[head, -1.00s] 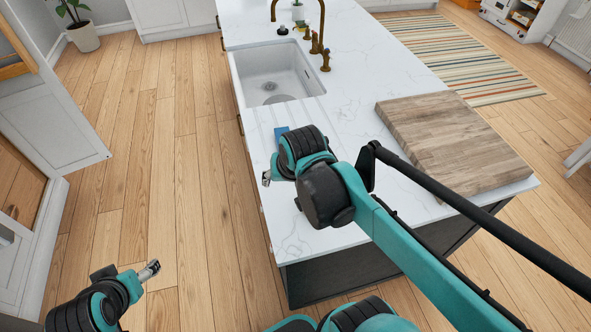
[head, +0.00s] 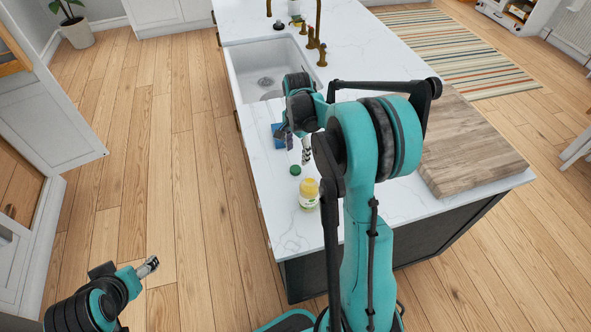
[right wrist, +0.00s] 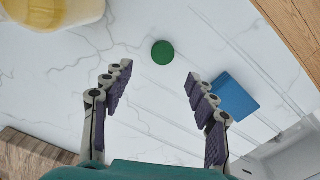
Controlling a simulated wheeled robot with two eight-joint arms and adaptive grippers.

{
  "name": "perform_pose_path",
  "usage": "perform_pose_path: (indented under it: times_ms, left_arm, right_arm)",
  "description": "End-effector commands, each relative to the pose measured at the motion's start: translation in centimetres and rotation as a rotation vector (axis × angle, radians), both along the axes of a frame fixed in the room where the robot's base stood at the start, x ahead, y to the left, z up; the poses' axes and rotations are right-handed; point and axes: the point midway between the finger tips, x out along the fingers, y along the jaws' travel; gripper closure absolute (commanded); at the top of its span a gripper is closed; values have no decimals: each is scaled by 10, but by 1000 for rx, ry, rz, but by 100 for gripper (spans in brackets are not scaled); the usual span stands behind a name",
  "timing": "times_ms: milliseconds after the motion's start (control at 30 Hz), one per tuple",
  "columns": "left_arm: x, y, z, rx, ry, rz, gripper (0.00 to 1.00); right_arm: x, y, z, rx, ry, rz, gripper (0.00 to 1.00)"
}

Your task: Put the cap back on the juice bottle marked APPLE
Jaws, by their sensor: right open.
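A small green cap (head: 295,170) lies on the white counter, and it also shows in the right wrist view (right wrist: 162,52). A bottle of yellow juice (head: 309,194) stands open-looking near the counter's front left edge; its label is too small to read. Its yellow body is partly in the right wrist view (right wrist: 50,12). My right gripper (head: 296,148) is over the counter behind the cap; in the right wrist view its fingers (right wrist: 155,85) are spread, with the cap beyond the gap between them. My left gripper (head: 149,267) is over the floor at lower left, empty as far as I see.
A blue sponge-like block (head: 278,136) lies close to my right gripper and also shows in the right wrist view (right wrist: 235,97). A wooden board (head: 468,145) is at the right. The sink (head: 275,68) and brass tap (head: 318,30) are behind. The counter's front is clear.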

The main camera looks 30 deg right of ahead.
Motion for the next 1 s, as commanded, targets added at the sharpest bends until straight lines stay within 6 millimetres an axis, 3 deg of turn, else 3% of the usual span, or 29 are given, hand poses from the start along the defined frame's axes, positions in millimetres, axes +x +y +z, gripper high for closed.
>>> perform_pose_path:
  times_ms: [300, 567, 867, 1000]
  left_arm:
    - [0, 0, 0, 0, 0, 0, 30]
    - [0, 0, -6, 0, 0, 0, 30]
    - [0, 0, -6, 0, 0, 0, 30]
    - [0, 0, -10, 0, 0, 0, 30]
  right_arm:
    - [0, 0, -1, 0, 0, -1, 42]
    - [1, 0, -26, 0, 0, 0, 42]
    - [1, 0, -27, 0, 0, 0, 42]
    - [2, 0, -38, 0, 0, 0, 42]
